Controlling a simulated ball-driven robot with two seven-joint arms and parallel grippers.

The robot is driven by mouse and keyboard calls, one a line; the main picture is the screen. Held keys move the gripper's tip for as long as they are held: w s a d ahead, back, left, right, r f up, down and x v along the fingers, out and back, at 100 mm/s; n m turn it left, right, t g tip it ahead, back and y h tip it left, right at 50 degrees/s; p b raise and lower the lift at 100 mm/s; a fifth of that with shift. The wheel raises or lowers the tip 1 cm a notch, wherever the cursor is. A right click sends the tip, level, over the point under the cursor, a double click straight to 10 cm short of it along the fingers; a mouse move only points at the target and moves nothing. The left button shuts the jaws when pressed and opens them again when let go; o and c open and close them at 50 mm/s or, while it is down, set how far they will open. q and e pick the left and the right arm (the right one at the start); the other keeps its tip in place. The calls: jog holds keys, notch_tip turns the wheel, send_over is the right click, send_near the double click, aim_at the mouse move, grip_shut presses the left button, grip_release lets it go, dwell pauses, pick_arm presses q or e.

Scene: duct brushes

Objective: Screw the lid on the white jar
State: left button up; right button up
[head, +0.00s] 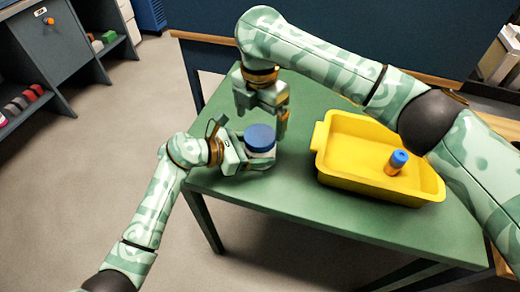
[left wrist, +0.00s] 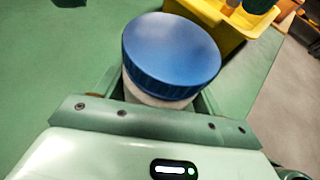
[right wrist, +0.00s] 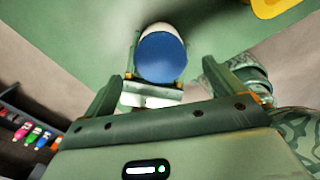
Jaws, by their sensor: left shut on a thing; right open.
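The white jar (head: 263,153) is upright at the left part of the green table, with the blue lid (head: 260,137) on top of it. My left gripper (head: 256,163) is shut on the jar's body. In the left wrist view the lid (left wrist: 172,50) covers most of the jar (left wrist: 158,98). How tightly the lid sits cannot be told. My right gripper (head: 262,118) is open above the jar, pointing down, with no visible contact. In the right wrist view the lid (right wrist: 160,57) lies between and beyond its spread fingers.
A yellow tray (head: 342,180) stands on the green table (head: 235,196) to the right, holding an orange bottle with a blue cap (head: 397,162). My right arm passes over the tray's far side. A grey shelf unit (head: 45,50) with coloured items stands at the far left.

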notch_tip(320, 180, up, 8)
jog(key=shift+f, duration=0.1)
pick_arm(q)
jog(key=o, duration=1.9)
jog(key=shift+o, duration=0.2)
jog(key=p+v, duration=0.3)
jog(key=v, duration=1.3)
pick_arm(e)
jog(key=r, duration=0.5)
jog(key=shift+s, duration=0.3)
